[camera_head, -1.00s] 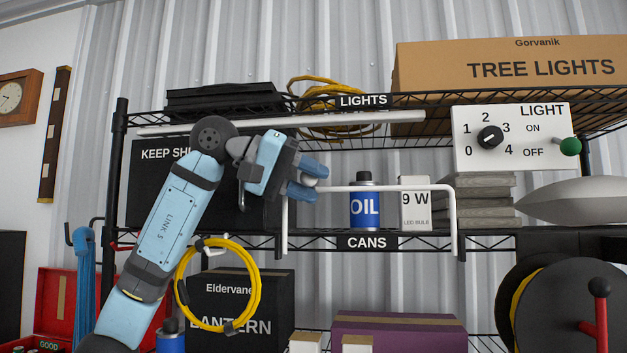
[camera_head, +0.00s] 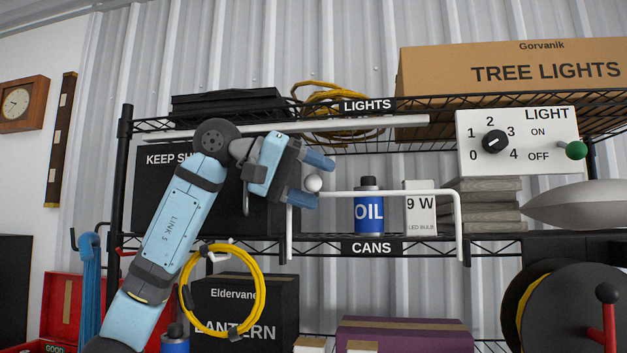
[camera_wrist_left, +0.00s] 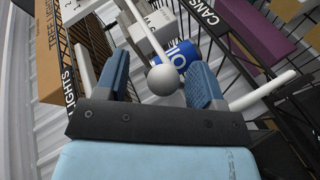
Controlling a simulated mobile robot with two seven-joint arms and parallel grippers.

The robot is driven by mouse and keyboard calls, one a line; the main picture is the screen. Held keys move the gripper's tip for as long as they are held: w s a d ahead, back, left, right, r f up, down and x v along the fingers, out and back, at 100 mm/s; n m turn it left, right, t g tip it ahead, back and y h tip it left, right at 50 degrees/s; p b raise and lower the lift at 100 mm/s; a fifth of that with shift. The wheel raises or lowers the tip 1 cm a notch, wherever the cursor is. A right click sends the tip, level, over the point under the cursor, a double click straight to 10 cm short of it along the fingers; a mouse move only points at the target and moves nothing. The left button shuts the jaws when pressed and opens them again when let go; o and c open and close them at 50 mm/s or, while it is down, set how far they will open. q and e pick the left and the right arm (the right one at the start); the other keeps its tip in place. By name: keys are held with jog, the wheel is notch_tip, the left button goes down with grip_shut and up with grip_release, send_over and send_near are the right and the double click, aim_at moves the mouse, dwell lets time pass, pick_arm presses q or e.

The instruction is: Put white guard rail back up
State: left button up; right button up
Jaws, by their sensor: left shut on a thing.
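The white guard rail (camera_head: 400,192) stands up in front of the middle shelf, its bar level and its two legs reaching down to the shelf edge. A white ball (camera_head: 313,183) sits at the rail's left corner. My left gripper (camera_head: 312,181) is at this ball, with one blue finger on each side of it. The left wrist view shows the ball (camera_wrist_left: 167,80) between the fingers, with the bar running away behind it. I take the gripper as shut on the rail there. My right gripper is not in view.
Behind the rail stand a blue oil can (camera_head: 369,208) and a bulb box (camera_head: 420,208). The upper shelf's LIGHTS edge (camera_head: 367,105) and a long white bar (camera_head: 390,122) are just above my gripper. A light switch panel (camera_head: 518,142) hangs at the right.

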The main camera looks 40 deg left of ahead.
pick_arm(q)
jog(key=b+v, duration=0.2)
jog(key=v, duration=1.2)
jog(key=shift+w+f, duration=0.1)
jog(key=shift+f, duration=0.05)
